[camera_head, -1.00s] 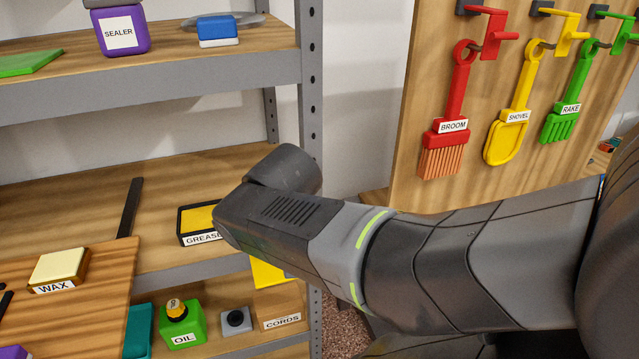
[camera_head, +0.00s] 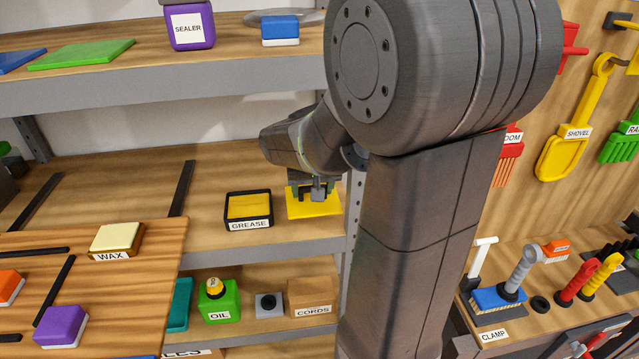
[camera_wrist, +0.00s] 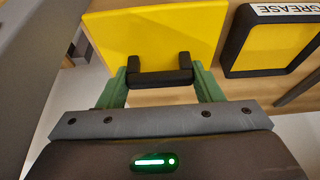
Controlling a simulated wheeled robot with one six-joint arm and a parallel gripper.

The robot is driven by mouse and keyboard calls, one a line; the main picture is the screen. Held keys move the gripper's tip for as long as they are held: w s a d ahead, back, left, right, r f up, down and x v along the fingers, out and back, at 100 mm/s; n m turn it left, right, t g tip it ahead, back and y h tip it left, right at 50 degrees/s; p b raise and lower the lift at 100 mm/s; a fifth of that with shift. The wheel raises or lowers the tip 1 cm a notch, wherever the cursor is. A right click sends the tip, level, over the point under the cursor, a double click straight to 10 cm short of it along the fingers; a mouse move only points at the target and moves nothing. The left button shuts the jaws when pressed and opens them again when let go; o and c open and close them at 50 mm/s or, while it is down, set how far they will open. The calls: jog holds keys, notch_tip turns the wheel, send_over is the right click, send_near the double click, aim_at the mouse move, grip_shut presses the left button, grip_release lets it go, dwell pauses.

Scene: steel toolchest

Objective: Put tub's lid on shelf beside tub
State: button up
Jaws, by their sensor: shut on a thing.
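The tub is a shallow black tray labelled GREASE (camera_head: 262,208) with a yellow inside, standing on the middle shelf; it also shows at upper right in the wrist view (camera_wrist: 278,42). Its lid is a flat yellow plate (camera_head: 322,207) with a black handle, just right of the tub and apart from it. In the wrist view the lid (camera_wrist: 150,32) lies flat to the shelf or very near it; I cannot tell if it touches. My gripper (camera_wrist: 160,76) has its green fingers shut on the black handle. It also shows above the lid in the head view (camera_head: 314,190).
The shelf's grey front edge (camera_head: 260,247) and grey upright (camera_head: 354,215) are close to the lid. A black divider strip (camera_head: 182,188) lies left of the tub. A wooden board with wax (camera_head: 116,240) juts out at front left. The upper shelf (camera_head: 150,85) overhangs.

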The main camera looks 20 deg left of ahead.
jog(key=shift+w+a, duration=0.5)
jog(key=shift+w, duration=0.35)
jog(key=shift+w+f+p, duration=0.1)
jog(key=shift+f+p, duration=0.2)
jog(key=shift+f, duration=1.45)
jog(key=shift+f, duration=0.25)
jog(key=o, duration=1)
jog(key=shift+r, duration=0.1)
jog(key=shift+c, duration=0.2)
